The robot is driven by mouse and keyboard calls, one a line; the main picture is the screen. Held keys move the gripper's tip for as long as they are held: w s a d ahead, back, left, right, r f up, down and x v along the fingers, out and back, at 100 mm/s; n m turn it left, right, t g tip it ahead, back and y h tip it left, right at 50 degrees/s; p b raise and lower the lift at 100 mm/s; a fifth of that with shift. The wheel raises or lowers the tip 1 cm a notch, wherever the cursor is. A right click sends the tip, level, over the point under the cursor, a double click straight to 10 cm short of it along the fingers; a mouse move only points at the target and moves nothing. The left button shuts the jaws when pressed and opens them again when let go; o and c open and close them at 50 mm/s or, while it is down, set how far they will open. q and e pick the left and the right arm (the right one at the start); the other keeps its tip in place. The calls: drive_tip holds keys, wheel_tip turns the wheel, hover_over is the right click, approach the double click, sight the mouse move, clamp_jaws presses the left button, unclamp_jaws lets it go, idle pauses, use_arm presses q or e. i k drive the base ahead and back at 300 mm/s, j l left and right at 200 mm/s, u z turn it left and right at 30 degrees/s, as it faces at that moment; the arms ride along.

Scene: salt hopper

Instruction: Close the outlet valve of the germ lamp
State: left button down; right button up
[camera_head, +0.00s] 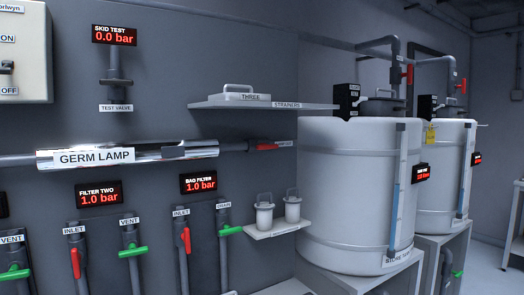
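The germ lamp (190,152) is a shiny horizontal cylinder on the wall at the left, with a white "GERM LAMP" label. A grey pipe (233,147) leaves its right end and leads to a valve with a red lever handle (267,147). The red handle lies roughly level, along the line of the pipe. A small white label (285,144) sits just right of the handle, too small to read. Neither of my grippers is in view.
A shelf (300,106) marked "STRAINERS" juts out above the valve. Below it, a small shelf (278,230) holds two white canisters. A large white tank (345,190) stands close on the right. Bag filter valves (184,239) are lower left.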

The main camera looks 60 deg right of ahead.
sight(261, 146)
drive_tip(key=l+z, duration=0.1)
drive_tip(key=z, duration=2)
